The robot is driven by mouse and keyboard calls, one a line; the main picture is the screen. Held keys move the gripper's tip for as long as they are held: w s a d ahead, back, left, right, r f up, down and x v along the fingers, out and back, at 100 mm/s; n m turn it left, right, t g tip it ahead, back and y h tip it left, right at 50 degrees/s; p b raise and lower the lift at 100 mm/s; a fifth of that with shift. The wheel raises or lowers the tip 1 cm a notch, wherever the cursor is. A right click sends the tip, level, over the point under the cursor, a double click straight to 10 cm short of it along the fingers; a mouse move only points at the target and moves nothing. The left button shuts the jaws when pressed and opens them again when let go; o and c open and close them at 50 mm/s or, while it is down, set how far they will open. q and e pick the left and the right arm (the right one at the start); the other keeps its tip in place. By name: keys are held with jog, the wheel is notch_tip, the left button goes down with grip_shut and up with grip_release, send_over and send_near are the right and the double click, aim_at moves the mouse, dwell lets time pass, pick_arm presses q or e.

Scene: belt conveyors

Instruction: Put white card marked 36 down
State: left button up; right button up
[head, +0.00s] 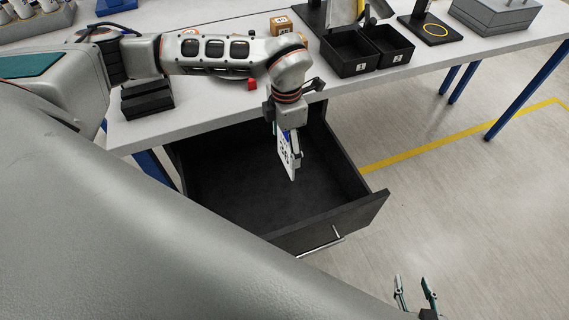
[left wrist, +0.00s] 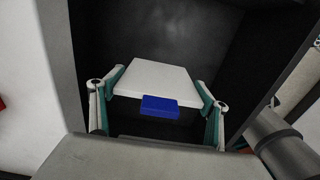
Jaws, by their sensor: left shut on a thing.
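The white card marked 36 (head: 287,160) hangs tilted in my left gripper (head: 286,136), over the open dark drawer (head: 372,208). In the left wrist view the card (left wrist: 155,80) sits between the two teal fingers of my left gripper (left wrist: 160,92), with a blue block (left wrist: 160,106) at its near edge. The drawer's dark inside lies beyond it. I cannot tell whether the card touches the drawer floor. My right gripper (head: 416,296) shows at the bottom of the head view, empty, its two fingers apart.
The drawer is pulled out under a white table (head: 225,105) and its floor looks bare. On the table stand two black bins (head: 350,68), a brown box (head: 281,25), a small red piece (head: 252,84) and a grey case (head: 495,14). Clear floor lies to the right.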

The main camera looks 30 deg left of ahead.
aim_at(286, 167)
pick_arm(q)
notch_tip(286, 167, down, 10)
jog(key=shift+f, duration=0.2)
dwell(0.3)
jog(key=shift+f, duration=0.2)
jog(key=o, duration=1.1)
jog(key=shift+r, duration=0.1)
notch_tip(286, 167, up, 12)
jog(key=shift+r, duration=0.15)
